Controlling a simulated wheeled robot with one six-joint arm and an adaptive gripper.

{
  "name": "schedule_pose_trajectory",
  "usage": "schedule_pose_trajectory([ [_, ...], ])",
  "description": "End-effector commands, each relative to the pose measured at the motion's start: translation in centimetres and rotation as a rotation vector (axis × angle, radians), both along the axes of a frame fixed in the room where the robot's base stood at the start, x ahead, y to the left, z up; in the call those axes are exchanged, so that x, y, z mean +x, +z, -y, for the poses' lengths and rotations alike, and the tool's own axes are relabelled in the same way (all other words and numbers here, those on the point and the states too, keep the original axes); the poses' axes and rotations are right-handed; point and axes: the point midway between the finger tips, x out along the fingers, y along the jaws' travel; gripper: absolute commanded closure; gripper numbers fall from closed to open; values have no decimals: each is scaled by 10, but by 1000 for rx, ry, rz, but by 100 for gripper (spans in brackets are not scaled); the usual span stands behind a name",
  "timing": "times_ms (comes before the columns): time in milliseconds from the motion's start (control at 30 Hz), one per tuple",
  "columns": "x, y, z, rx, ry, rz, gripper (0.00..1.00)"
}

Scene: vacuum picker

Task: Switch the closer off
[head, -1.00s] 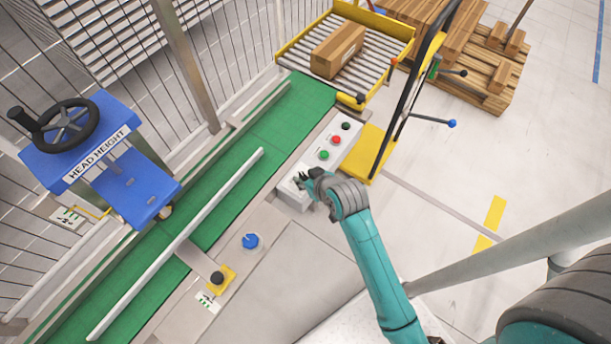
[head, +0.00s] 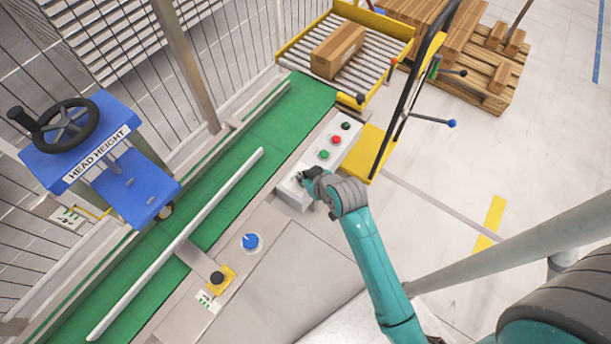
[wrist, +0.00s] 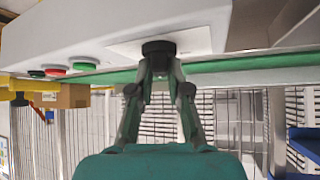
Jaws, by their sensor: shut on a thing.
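A dark round knob (wrist: 158,47) sits on a pale plate on the grey-white control box in the wrist view. My gripper (wrist: 159,66) has its two fingertips closed on the knob, one on each side. In the head view my gripper (head: 304,176) is at the near end of the control box (head: 292,196), and its fingers hide the knob. Which way the knob points cannot be told. A green button (head: 324,154), a red button (head: 336,139) and a black button (head: 346,126) sit farther along the panel.
A blue knob (head: 250,241) and a black button on a yellow base (head: 218,278) are nearer. The green belt (head: 235,171) with a white rail runs left of the panel. A blue HEAD HEIGHT unit (head: 100,150) stands left. A yellow frame with levers (head: 452,124) rises right of the panel.

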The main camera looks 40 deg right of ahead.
Motion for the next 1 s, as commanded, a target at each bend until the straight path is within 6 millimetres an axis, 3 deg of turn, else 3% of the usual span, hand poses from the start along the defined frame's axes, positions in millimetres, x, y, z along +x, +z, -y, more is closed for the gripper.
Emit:
schedule_pose_trajectory([
  [1000,3,0,7,1,695,0,100],
])
